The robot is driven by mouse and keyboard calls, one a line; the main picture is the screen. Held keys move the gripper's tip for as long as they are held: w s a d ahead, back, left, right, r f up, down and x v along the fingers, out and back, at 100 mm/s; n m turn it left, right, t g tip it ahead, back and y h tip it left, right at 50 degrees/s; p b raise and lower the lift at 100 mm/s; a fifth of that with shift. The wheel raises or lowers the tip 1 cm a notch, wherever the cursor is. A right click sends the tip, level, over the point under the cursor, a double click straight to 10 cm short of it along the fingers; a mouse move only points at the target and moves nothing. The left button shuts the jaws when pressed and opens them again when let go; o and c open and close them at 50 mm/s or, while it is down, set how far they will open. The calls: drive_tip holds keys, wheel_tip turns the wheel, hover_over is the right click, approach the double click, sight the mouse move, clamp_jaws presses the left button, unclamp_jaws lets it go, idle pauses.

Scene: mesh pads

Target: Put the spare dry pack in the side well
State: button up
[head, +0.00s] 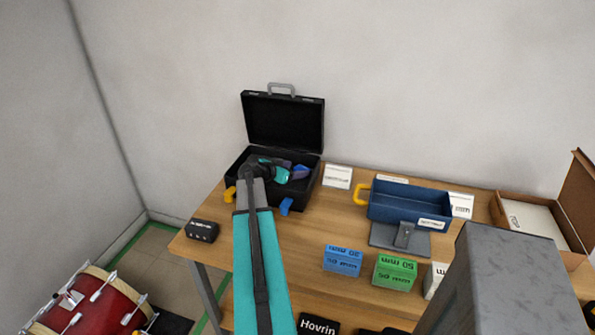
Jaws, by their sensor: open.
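An open black case (241,167) stands at the back left of the table, its lid (284,122) raised against the wall. My arm reaches over its front edge, and my gripper (289,176) is low over the case's inside; its fingers are small and hard to make out. A small blue-purple item (301,172) shows inside the case, close to the gripper's right; I cannot tell whether they touch. I cannot tell whether this is the spare dry pack. The side well cannot be picked out; my arm hides part of the interior.
A blue tray (390,208) with a yellow handle stands right of the case. Blue (342,261) and green (395,272) labelled boxes stand in front. An open cardboard box (497,211) is at far right, a small black box (202,231) at the left edge. Wood before the case's right side is clear.

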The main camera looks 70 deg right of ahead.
drive_tip(key=b+v, duration=0.2)
drive_tip(key=v, duration=0.7)
drive_tip(key=shift+w+a+r+b, duration=0.1)
drive_tip(key=shift+a+r+b, duration=0.05)
drive_tip(key=shift+b, duration=0.2)
idle(0.4)
